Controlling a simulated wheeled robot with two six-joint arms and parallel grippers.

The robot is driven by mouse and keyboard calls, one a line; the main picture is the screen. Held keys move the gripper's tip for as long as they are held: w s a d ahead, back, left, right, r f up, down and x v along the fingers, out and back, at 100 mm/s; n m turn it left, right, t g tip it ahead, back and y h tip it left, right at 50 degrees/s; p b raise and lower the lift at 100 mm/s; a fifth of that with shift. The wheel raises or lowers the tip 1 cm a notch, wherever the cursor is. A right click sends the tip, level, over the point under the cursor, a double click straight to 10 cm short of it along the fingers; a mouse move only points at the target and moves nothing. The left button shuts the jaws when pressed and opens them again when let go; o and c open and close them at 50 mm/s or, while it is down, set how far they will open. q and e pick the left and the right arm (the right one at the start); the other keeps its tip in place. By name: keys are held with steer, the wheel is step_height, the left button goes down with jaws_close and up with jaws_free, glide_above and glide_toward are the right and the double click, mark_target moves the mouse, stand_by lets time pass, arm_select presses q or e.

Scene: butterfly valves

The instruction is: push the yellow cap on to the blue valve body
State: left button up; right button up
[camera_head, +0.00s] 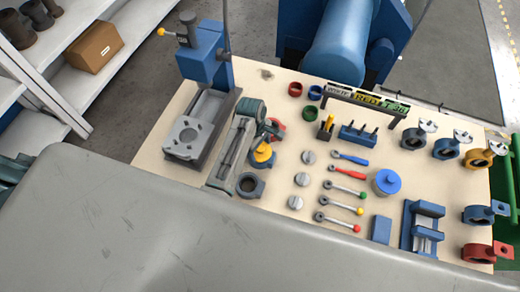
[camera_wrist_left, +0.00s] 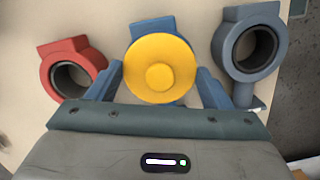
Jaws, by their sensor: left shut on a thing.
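The yellow cap (camera_head: 263,153) is round with a raised centre. In the left wrist view the cap (camera_wrist_left: 160,64) sits between the two blue-grey fingers of my left gripper (camera_wrist_left: 160,80), which is shut on it. The blue valve body (camera_wrist_left: 150,27) lies directly behind the cap, which hides its bore. Its blue edge also shows just under the cap in the head view. The cap looks centred over the body; whether they touch or a small gap remains, I cannot tell. My right gripper is not in view.
A red valve body (camera_wrist_left: 73,69) and a grey valve body (camera_wrist_left: 250,48) flank the blue one closely. Tools with coloured knobs, silver discs and a blue-lidded pot (camera_head: 386,183) lie to the right. A blue press (camera_head: 203,55) stands at the back left of the table.

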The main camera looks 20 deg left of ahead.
mark_target(258, 151)
arm_select(q)
steer(key=shift+f, duration=0.6)
stand_by(0.3)
steer(key=shift+s+d+f, duration=0.1)
steer(key=shift+s+f, duration=0.55)
steer(key=shift+f, duration=0.2)
stand_by(1.7)
steer(key=o, duration=0.9)
steer(key=shift+o, duration=1.3)
steer(key=shift+w+f, duration=0.15)
steer(key=shift+w, duration=0.05)
steer(key=shift+s, duration=0.15)
steer(key=shift+w+f, duration=0.1)
steer(key=shift+w, duration=0.6)
steer(key=shift+s+r, duration=0.2)
steer(key=shift+r, duration=0.3)
steer(key=shift+w+r, duration=0.2)
steer(key=shift+r, duration=1)
steer(key=shift+s+r, duration=0.1)
steer(key=shift+r, duration=2.05)
